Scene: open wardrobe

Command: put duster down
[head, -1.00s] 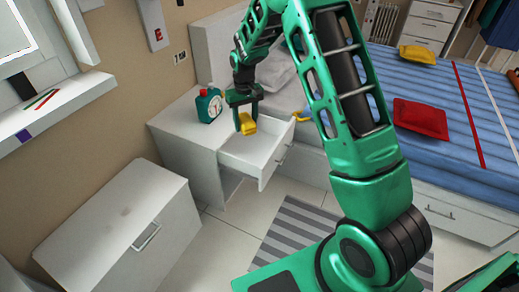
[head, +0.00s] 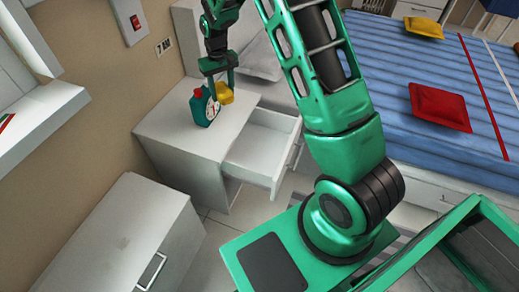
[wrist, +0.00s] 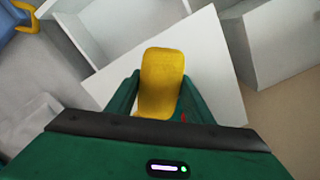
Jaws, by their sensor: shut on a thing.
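My gripper (head: 219,88) is shut on the yellow duster (head: 227,95) in the head view. I cannot tell whether the duster touches the top.
The nightstand drawer (head: 262,150) stands open and looks empty. A blue bed (head: 465,75) with a red cushion (head: 440,107) and a yellow cushion (head: 424,28) is at right. A white cabinet (head: 125,225) stands at front left.

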